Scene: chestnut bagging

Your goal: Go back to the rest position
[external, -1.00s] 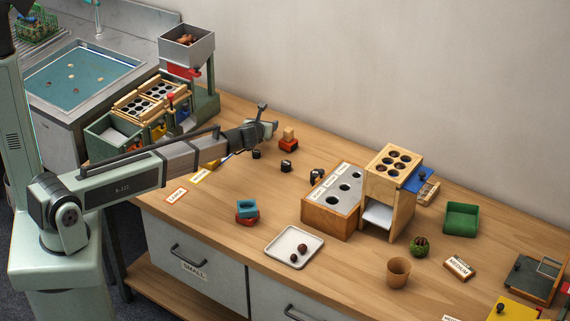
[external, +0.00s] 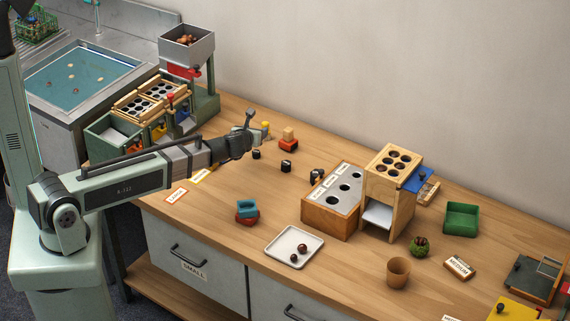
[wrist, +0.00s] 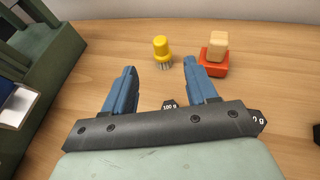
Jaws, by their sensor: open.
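My gripper (external: 248,132) is above the left part of the wooden table in the external view, with the arm stretched out to the right from its base. In the wrist view its two blue fingers (wrist: 160,82) stand wide apart with nothing between them. A yellow-topped brush (wrist: 162,50) stands on the table beyond the fingertips. A red block with a pale wooden top (wrist: 214,55) stands to the right of it. The red block also shows in the external view (external: 288,145).
Black weights (external: 286,166) stand near my gripper; one is partly hidden by it in the wrist view. A green sorting stand (external: 205,100) rises behind my arm at the left. A wooden box with holes (external: 330,217) and a white tray (external: 281,259) lie to the right.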

